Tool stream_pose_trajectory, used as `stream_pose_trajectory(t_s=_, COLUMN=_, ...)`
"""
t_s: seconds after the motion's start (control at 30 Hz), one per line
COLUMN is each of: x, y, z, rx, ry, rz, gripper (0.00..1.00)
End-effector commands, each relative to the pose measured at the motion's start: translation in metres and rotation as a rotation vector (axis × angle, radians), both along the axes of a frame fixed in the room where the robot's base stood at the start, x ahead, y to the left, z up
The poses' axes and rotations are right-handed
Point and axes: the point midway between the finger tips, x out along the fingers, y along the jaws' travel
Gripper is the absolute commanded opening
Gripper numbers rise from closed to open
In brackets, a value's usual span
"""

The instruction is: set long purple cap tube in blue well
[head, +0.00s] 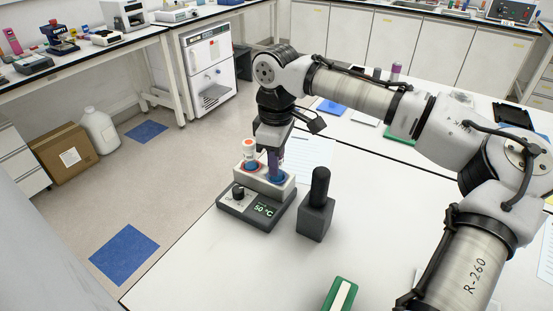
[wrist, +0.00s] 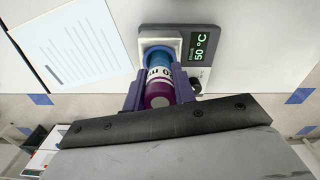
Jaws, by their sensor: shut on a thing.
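The tube (wrist: 159,88) has a purple cap end and a white label with dark lettering. My gripper (wrist: 158,82), with purple fingers, is shut on it from both sides. The tube is lined up with the blue well (wrist: 157,54), which also shows on the right side of the heater block in the head view (head: 277,177). Its lower end is at the blue well, but I cannot tell how deep it sits. In the head view my gripper (head: 274,160) stands over the blue well and mostly hides the tube.
The heater (head: 245,211) reads 50 °C. A dark block with a black upright knob (head: 317,205) stands close on the right. A green-and-white item (head: 341,294) lies nearer; the front table is mostly clear.

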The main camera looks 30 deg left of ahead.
Motion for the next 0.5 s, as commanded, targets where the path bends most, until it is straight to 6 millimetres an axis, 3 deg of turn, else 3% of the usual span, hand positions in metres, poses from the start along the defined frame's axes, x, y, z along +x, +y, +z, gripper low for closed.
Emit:
stream_pose_trajectory(t_s=0.47, x=0.0000, y=0.0001, z=-0.0116, rx=0.001, ry=0.000, rz=0.000, gripper=0.04)
stream_pose_trajectory(t_s=0.5, x=0.0002, y=0.0001, z=-0.0107, rx=0.001, ry=-0.002, rz=0.000, gripper=0.31)
